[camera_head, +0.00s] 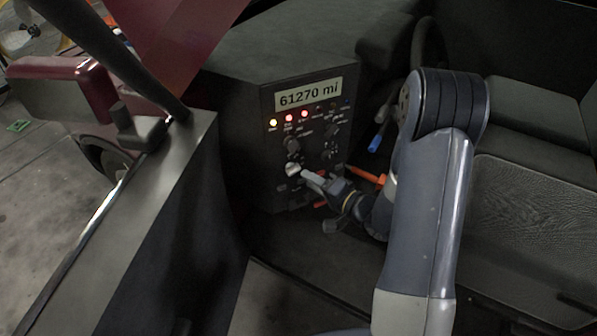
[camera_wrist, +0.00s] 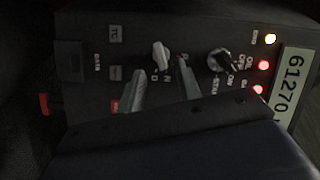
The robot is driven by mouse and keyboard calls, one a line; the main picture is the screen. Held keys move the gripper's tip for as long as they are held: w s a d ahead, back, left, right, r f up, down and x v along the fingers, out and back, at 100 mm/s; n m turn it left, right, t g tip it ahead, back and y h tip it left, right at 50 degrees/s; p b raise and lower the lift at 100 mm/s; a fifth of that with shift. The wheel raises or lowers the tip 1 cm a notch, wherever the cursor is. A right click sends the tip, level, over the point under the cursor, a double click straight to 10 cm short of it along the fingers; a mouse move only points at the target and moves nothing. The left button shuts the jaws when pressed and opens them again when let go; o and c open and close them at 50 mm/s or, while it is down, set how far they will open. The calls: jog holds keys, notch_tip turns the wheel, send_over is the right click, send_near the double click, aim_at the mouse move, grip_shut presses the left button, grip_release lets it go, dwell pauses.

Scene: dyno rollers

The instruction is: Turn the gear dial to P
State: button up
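The dark dash panel (camera_head: 268,150) carries a pale gear dial (camera_head: 292,169) low on its face. In the head view my gripper (camera_head: 306,178) is just right of the dial; contact is unclear.
A black ignition-type knob (camera_wrist: 219,60) sits to the right of the dial in the wrist view. The mileage display (camera_head: 308,93) and lit lamps (camera_head: 289,118) are above. Blue (camera_head: 376,142) and orange (camera_head: 368,175) levers stick out right of the panel. A door (camera_head: 150,215) stands left.

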aim_at(296, 172)
jog(key=shift+x, duration=2.75)
jog(key=shift+c, duration=0.4)
jog(key=c, duration=0.6)
